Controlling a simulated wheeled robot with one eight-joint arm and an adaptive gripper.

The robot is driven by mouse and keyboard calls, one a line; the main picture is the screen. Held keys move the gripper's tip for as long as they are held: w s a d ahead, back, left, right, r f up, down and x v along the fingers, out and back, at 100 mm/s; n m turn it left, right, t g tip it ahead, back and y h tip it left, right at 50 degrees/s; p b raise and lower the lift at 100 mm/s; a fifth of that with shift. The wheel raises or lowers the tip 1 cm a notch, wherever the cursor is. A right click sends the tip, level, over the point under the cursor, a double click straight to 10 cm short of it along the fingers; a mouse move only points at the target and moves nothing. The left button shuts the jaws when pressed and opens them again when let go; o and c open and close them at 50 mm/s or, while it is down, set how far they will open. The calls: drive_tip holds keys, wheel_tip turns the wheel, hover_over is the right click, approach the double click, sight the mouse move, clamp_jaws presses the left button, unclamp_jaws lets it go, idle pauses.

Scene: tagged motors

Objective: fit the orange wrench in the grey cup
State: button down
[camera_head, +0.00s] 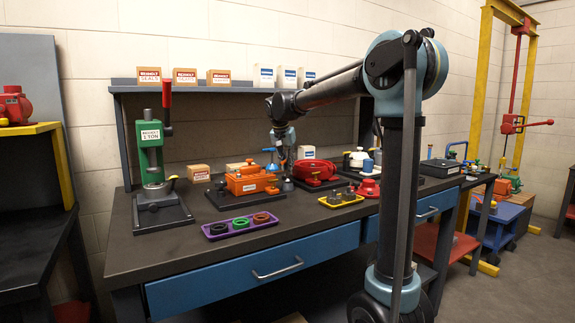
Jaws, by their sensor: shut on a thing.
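My gripper (283,154) hangs over the middle of the workbench, pointing down, behind and right of an orange motor (249,180). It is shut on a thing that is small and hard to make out. A small grey cup-like cylinder (288,186) stands below the gripper, between the orange motor and a red motor (314,172). I take it for the grey cup. The held thing appears above it and apart from it, though the depth is unclear.
A green press (151,150) stands at left on the bench (150,243). A purple tray (215,236) with coloured rings and a yellow tray (328,205) lie in front. A blue object (272,170) is close to the gripper. A shelf (200,88) with boxes runs behind.

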drive_tip(key=shift+f, duration=0.65)
drive_tip(key=c, duration=1.6)
unclamp_jaws()
drive_tip(key=shift+o, duration=0.2)
drive_tip(key=shift+r, duration=0.1)
drive_tip(key=shift+r, duration=2.95)
drive_tip(key=v, duration=1.1)
drive_tip(key=shift+r, duration=0.4)
